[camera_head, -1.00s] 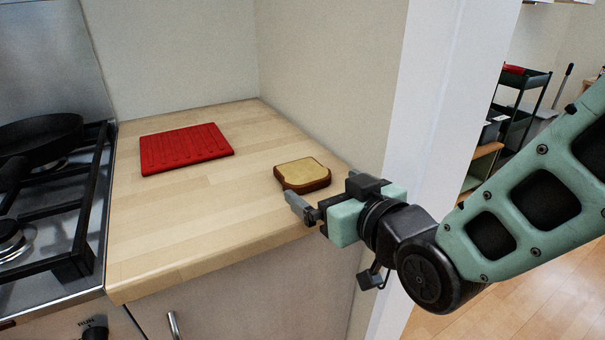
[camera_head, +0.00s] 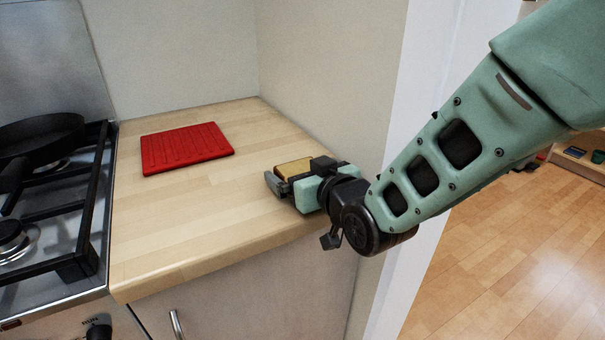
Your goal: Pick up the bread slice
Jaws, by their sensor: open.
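The bread slice (camera_head: 292,168) lies on the wooden counter (camera_head: 190,222) near its right side, with a pale yellow top face and brown crust. My gripper (camera_head: 278,178) is open at the slice, low over the counter. One finger shows at the slice's near left side. The gripper body covers the slice's near and right parts. Whether the fingers touch the slice cannot be told, and the far finger is mostly hidden.
A red ribbed board (camera_head: 186,148) lies on the counter to the left of the slice. A stove (camera_head: 65,225) with a black pan (camera_head: 42,138) stands at the left. A wall (camera_head: 325,75) rises close behind and right of the slice. The front of the counter is clear.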

